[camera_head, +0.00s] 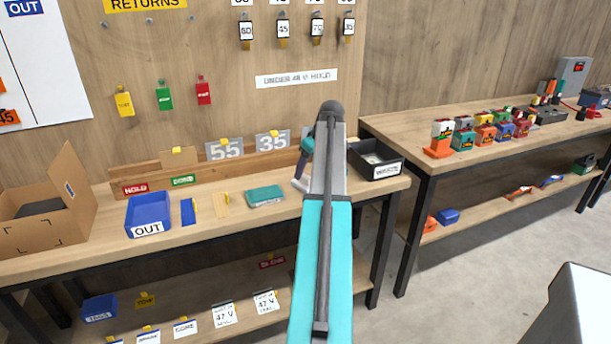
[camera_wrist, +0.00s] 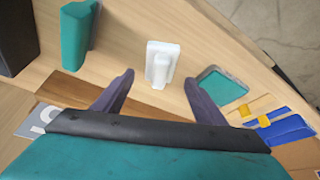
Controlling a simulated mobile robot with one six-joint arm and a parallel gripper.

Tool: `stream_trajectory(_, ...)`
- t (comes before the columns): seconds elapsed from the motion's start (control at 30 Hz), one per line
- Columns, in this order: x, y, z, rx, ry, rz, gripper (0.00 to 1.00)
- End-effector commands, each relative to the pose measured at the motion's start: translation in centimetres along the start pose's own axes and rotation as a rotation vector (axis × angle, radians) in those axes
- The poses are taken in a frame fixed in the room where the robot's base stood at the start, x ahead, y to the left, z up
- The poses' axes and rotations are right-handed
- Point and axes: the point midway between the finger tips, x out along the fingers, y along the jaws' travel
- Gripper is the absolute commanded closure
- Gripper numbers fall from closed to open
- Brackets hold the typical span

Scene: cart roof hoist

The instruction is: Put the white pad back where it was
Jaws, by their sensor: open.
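The white pad (camera_wrist: 160,62), a small white plate with a raised grip on top, lies on the wooden bench in the wrist view. In the head view a white edge (camera_head: 300,185), likely the same pad, shows beside my arm, which hides the rest. My gripper (camera_wrist: 159,78) is open in the wrist view, with one dark finger on each side of the pad's near end. The fingers look empty; I cannot tell how high they are above the pad.
A teal pad in a grey surround (camera_wrist: 222,87) lies right of the white pad, with a blue piece (camera_wrist: 288,130) beyond. A teal block (camera_wrist: 78,35) stands to its left. A black bin (camera_head: 375,163) is at the bench's right end; a blue OUT tray (camera_head: 148,212) stands left.

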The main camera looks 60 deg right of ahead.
Motion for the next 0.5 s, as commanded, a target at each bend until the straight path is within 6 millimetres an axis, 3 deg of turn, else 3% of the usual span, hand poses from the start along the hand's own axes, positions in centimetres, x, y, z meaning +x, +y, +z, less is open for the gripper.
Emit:
stream_trajectory(0.3,-4.6,0.0,0.0,0.0,0.001,0.001,0.35)
stream_trajectory(0.5,-6.6,0.1,0.0,0.0,0.001,0.001,0.35)
